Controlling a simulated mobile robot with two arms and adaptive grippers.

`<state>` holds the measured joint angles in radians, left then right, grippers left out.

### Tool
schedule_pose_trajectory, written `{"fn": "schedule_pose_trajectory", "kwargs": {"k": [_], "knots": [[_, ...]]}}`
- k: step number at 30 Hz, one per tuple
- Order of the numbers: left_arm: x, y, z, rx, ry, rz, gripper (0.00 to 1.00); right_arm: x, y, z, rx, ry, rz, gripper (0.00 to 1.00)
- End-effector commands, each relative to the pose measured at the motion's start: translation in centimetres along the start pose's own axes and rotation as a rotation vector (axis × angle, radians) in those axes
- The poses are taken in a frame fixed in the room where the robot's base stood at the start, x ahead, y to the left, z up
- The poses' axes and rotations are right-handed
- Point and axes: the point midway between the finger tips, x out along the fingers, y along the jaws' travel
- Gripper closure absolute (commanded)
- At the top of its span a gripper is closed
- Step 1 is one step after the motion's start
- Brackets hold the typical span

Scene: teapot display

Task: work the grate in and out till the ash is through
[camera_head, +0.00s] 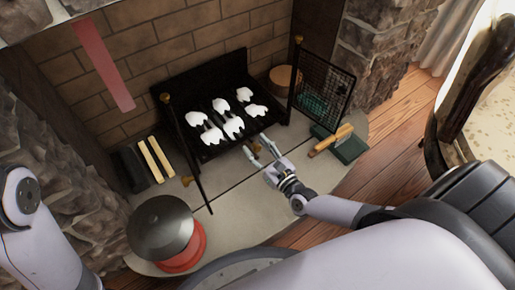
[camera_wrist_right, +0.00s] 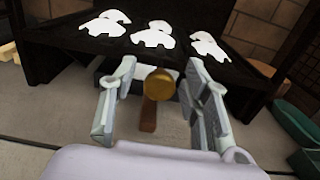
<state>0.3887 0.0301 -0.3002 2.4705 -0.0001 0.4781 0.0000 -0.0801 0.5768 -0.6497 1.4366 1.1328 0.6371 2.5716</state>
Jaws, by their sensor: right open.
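The black grate (camera_head: 180,90) stands in the brick fireplace with several white ash lumps (camera_head: 233,127) lying on it. The wrist view shows its dark front edge (camera_wrist_right: 60,62) and the lumps (camera_wrist_right: 152,38) beyond my fingers. My right gripper (camera_head: 256,145) is open at the front of the grate. In the right wrist view, a round brass knob (camera_wrist_right: 159,82) with a brown stem (camera_wrist_right: 148,115) lies between its spread fingers (camera_wrist_right: 160,72), with visible gaps on both sides. Only a link of my left arm shows at the left; its gripper is out of view.
A black mesh screen (camera_head: 325,84) stands right of the grate. A wooden-handled tool (camera_head: 328,142) lies on a green box (camera_head: 351,150). A dark round lid (camera_head: 160,227) over a red base (camera_head: 187,250) stands at front left.

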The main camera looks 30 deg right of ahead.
Motion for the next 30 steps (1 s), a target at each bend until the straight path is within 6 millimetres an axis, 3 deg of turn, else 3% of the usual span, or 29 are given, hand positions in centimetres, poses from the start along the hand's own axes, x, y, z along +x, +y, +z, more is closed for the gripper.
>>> {"fn": "schedule_pose_trajectory", "kwargs": {"k": [5,24,30], "knots": [[0.03,0.01,-0.01,0.0,0.0,0.0,0.6,0.0,-0.02,0.01,0.0,0.0,0.0,0.57],[0.03,0.01,-0.04,-0.001,0.001,0.0,0.6,-0.04,-0.02,0.0,0.0,0.0,0.0,0.99],[0.02,0.01,-0.04,-0.001,0.001,0.0,0.6,-0.04,-0.03,-0.01,0.0,0.0,0.0,1.0]]}}
